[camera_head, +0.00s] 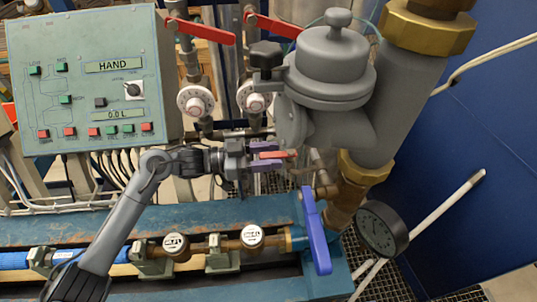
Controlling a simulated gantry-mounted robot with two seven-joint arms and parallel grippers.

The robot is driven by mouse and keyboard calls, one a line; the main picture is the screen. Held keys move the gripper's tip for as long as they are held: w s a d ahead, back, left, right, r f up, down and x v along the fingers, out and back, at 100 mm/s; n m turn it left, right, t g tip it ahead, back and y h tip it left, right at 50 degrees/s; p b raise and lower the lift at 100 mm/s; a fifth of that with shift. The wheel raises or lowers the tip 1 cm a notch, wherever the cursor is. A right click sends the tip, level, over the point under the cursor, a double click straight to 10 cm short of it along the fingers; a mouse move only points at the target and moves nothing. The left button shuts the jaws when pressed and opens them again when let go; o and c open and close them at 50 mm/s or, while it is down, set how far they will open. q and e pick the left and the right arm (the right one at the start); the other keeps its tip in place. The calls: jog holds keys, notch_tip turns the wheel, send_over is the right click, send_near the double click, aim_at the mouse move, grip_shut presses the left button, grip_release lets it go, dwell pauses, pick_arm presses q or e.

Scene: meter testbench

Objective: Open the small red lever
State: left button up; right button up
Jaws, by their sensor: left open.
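The small red lever (281,154) shows at the middle of the head view, in front of the grey meter body. My left arm comes in from the lower left. Its gripper (272,155) has purple fingers, one above and one below the red lever, and they stand apart. The lever appears between them in the picture; I cannot tell whether either finger touches it. The lever's mount is largely hidden. My right gripper is not in view.
Two larger red levers (202,31) (272,25) sit above. A blue lever (316,230) and a pressure gauge (382,230) are lower right. A control panel (93,80) stands left. The large grey meter (328,65) and pipe crowd the right side.

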pick_arm(q)
jog(key=shift+c, duration=0.2)
grip_shut()
